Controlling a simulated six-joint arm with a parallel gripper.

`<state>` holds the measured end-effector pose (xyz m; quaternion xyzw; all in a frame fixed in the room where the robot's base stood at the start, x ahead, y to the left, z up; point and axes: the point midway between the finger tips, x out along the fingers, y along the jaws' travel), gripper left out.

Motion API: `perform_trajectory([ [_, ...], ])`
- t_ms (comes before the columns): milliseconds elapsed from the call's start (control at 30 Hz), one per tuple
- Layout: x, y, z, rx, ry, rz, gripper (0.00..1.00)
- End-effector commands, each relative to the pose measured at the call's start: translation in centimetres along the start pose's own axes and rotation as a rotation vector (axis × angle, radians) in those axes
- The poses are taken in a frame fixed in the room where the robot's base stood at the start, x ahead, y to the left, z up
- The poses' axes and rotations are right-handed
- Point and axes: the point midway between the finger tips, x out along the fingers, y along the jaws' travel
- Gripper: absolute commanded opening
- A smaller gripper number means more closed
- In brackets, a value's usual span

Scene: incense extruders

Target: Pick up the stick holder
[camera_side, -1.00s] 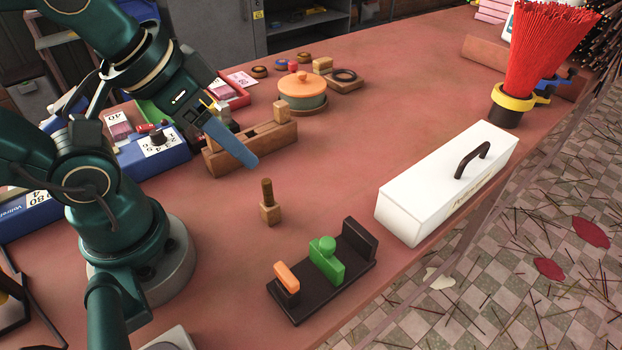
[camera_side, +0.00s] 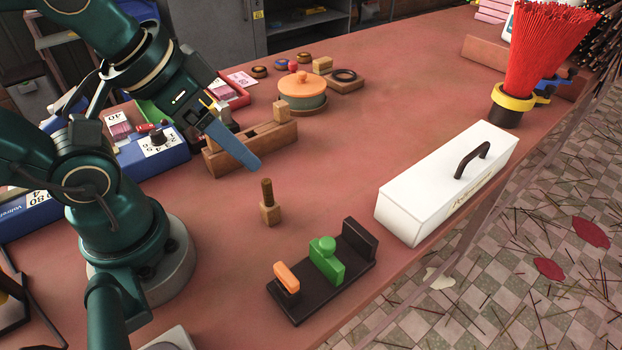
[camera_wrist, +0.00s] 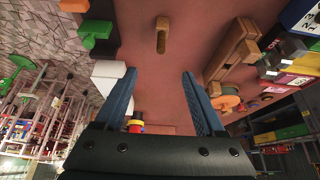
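Which thing is called the stick holder I cannot tell for sure. A small wooden piece (camera_side: 270,212), a square block with a dark brown upright peg, stands alone mid-table; it also shows at the top of the wrist view (camera_wrist: 162,38). At the far right, red incense sticks stand in a dark cup (camera_side: 504,117) with a yellow collar. My gripper (camera_side: 250,158) hangs above and behind the small wooden piece, apart from it. In the wrist view my gripper (camera_wrist: 159,74) has its two blue fingers wide apart with nothing between them.
A dark stand (camera_side: 330,295) with a green and an orange piece lies in front. A white box (camera_side: 450,180) with a dark handle is at the right edge. A wooden plane-like block (camera_side: 225,155) and an orange-lidded pot (camera_side: 302,90) are behind.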

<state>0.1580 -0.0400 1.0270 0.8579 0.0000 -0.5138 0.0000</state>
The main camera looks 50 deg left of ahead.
Motion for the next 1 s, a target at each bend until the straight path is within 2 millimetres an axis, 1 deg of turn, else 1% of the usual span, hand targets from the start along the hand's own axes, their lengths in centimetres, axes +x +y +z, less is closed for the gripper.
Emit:
perform_trajectory([
  [233,0.0,0.0,0.0,-0.008,0.001,0.000,0.71],
  [300,-0.1,0.0,-0.8,-0.038,0.019,0.000,0.71],
  [400,0.5,0.0,-1.4,-0.072,-0.015,-0.001,0.71],
  [467,1.2,0.0,-1.8,-0.093,-0.053,-0.003,0.71],
  [667,4.6,0.0,-2.1,-0.160,-0.220,-0.018,0.71],
  [800,7.1,0.0,-1.6,-0.188,-0.337,-0.032,0.71],
  [900,8.5,0.0,-0.9,-0.195,-0.406,-0.041,0.71],
  [1000,9.3,0.0,-0.2,-0.195,-0.456,-0.045,0.71],
])
